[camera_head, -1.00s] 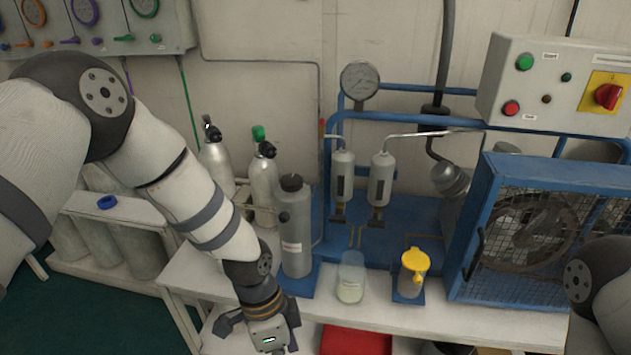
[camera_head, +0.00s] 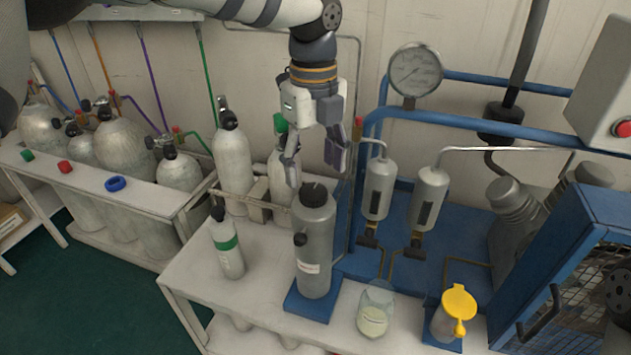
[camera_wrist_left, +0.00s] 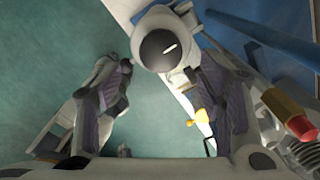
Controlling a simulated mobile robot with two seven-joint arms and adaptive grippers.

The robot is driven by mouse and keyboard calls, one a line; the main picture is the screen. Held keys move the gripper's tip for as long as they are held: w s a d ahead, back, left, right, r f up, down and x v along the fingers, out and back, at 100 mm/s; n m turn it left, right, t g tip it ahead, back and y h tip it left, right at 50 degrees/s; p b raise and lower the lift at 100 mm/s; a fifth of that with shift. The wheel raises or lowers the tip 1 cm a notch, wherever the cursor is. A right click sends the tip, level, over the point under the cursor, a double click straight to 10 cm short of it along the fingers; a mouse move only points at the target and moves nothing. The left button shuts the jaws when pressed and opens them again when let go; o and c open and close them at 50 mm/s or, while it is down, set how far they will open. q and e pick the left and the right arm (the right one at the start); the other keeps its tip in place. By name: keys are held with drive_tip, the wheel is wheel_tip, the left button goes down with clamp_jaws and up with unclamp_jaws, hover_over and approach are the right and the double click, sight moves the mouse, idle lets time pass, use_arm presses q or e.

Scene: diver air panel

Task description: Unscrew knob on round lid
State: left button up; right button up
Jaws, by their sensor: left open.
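The tall grey canister (camera_head: 316,245) stands upright on a small blue base on the white bench. Its round lid carries a black knob (camera_head: 314,193). In the left wrist view the dark round knob (camera_wrist_left: 160,48) has a white line on it and lies at the top, between the finger ends. My left gripper (camera_head: 313,172) points down just above the lid, open, one finger to each side of the knob. No contact with the knob is visible. My right gripper is out of view; only part of an arm joint shows at the right edge.
A small green-banded bottle (camera_head: 227,246) stands left of the canister. A clear jar (camera_head: 375,310) and a yellow-topped cup (camera_head: 453,313) stand to its right. Silver cylinders (camera_head: 232,160) and blue piping (camera_head: 470,124) are close behind the gripper.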

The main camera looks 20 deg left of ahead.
sight(314, 191)
use_arm(q)
wheel_tip(314, 191, down, 5)
drive_tip(key=shift+r, duration=0.1)
drive_tip(key=c, duration=1.2)
